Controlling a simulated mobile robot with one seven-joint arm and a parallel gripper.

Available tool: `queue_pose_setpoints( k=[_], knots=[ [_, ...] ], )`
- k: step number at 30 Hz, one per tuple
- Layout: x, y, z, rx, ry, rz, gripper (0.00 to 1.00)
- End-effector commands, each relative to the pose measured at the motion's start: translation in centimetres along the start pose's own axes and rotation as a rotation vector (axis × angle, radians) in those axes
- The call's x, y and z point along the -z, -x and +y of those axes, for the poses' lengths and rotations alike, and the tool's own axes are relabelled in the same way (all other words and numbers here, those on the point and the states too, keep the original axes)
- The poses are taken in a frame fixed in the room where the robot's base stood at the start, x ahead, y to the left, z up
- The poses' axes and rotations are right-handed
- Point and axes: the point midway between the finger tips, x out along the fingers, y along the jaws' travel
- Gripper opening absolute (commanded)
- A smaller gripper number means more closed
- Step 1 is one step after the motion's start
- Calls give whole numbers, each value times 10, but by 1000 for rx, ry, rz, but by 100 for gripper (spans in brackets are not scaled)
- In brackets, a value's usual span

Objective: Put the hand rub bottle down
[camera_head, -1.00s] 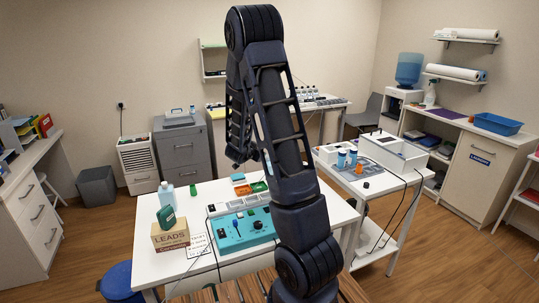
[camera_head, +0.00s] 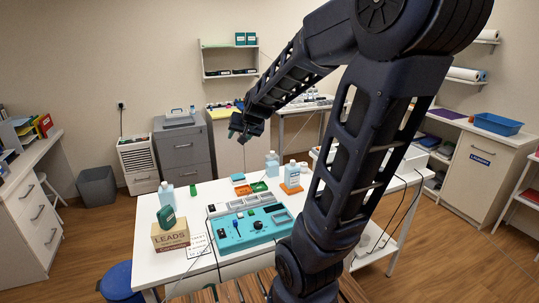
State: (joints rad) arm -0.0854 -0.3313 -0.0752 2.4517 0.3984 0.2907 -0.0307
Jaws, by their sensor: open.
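A clear pale-blue bottle with a white cap and label (camera_head: 292,176) stands upright on an orange pad (camera_head: 284,188) at the back right of the white table (camera_head: 181,262). A similar bottle (camera_head: 272,165) stands upright just behind and left of it, and another (camera_head: 166,194) stands at the table's left. The labels are too small to read, so I cannot tell for sure which is the hand rub. My gripper (camera_head: 238,134) is open and empty, raised above and beyond the table's back edge, apart from all the bottles.
A teal device with a dial (camera_head: 251,228) sits mid-table, with small coloured trays (camera_head: 259,187) behind it. My arm hides much of the right side table.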

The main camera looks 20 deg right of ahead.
Motion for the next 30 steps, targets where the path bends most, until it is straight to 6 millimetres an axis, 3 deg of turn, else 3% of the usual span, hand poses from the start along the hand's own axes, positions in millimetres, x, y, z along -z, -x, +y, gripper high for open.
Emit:
queue_pose_setpoints(
  k=[1,8,15,21,30],
  knots=[
    [-9,16,-1,3,31,-21,45],
    [-58,78,10,-35,170,-147,45],
    [-107,135,35,-129,285,-260,45],
    [-130,160,50,-189,325,-312,45],
    [-134,164,53,-201,332,-323,45]
  ],
)
